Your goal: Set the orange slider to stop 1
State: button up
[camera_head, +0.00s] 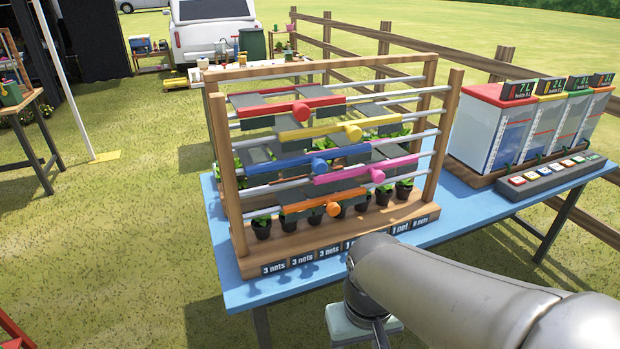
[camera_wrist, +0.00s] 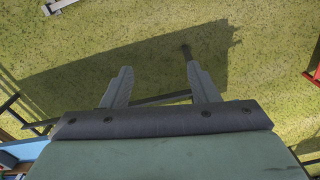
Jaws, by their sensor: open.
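The orange slider (camera_head: 317,207) is the lowest of several coloured sliders on a wooden rack (camera_head: 448,130). It has a round orange knob (camera_head: 333,209) and sits near the middle of its rails, above small potted plants. Labels along the rack's base read "3 nets" at the left and "1 net" further right; my arm hides some of them. In the wrist view my gripper (camera_wrist: 161,88) is open and empty, pointing down over grass. My arm is at the lower right of the head view, in front of the table. The gripper's fingers are not visible in that view.
Red (camera_head: 290,115), yellow (camera_head: 340,126), blue (camera_head: 318,162) and pink (camera_head: 365,175) sliders sit above the orange one. The rack stands on a blue table (camera_head: 232,290). Several coloured-top tanks (camera_head: 495,125) and a button panel (camera_head: 550,178) stand at the right. A fence (camera_head: 384,45) runs behind.

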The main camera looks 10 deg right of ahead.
jog(key=w+d+f+m+t+h+b, duration=0.1)
jog(key=w+d+f+t+b, duration=0.25)
jog(key=w+d, duration=0.2)
jog(key=n+t+y+b, duration=0.3)
jog(key=t+y+b, duration=0.35)
jog(key=t, duration=0.75)
send_near(335, 212)
jog(key=shift+h, duration=0.95)
jog(key=x, duration=0.7)
jog(key=a+x, duration=0.1)
jog(key=x, duration=0.3)
jog(key=shift+s+r+b, duration=0.2)
jog(key=shift+r+b, duration=0.1)
